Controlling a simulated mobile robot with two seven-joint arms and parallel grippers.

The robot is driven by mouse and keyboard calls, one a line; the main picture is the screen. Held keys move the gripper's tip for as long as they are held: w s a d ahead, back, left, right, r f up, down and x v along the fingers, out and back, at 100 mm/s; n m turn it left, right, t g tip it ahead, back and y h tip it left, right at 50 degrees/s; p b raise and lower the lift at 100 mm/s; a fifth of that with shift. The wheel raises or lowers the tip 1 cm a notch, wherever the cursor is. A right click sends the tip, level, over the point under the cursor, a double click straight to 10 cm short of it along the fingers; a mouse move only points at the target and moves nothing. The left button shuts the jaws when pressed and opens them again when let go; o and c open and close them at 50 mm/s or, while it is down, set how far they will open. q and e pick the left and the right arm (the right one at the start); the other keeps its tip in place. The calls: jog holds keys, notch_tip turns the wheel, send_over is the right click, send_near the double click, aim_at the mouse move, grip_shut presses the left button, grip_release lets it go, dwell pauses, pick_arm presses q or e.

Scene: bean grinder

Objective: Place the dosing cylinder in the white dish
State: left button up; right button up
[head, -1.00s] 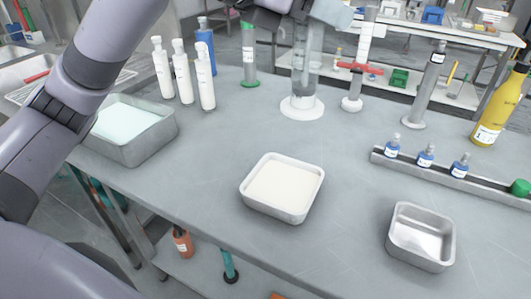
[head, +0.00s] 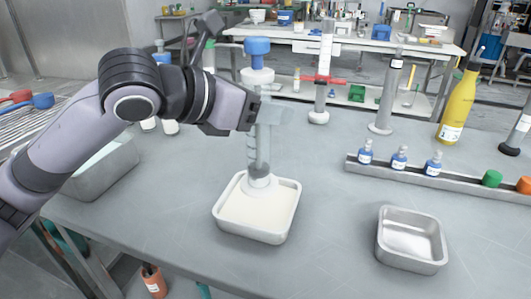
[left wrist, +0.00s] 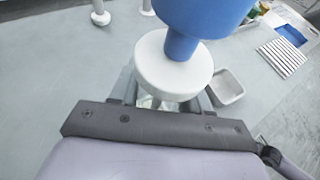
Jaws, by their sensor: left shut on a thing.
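The dosing cylinder is clear, with a blue top (head: 257,47), a white collar and a round white base (head: 259,186). It is upright, with its base within the outline of the white dish (head: 222,222), toward the back. I cannot tell whether the base touches the dish's pale filling. My left gripper (head: 266,113) is shut around the upper clear tube. In the left wrist view the blue top (left wrist: 198,18) and white collar (left wrist: 170,68) hide most of the grip. My right gripper is not in view.
An empty metal tray (head: 411,240) stands at the right. A rack (head: 470,180) with small blue-capped bottles lies behind it. A tall cylinder with a red clamp (head: 322,75), a grey cylinder (head: 388,95) and a yellow bottle (head: 458,105) stand farther back. A larger tray (head: 105,175) is at left.

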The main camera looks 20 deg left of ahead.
aim_at(266, 145)
pick_arm(q)
jog(key=shift+f+b, duration=0.7)
jog(key=shift+f, duration=2.45)
jog(key=shift+f, duration=0.15)
jog(key=o, duration=1.2)
jog(key=p+v, duration=0.1)
jog(key=v, duration=1.1)
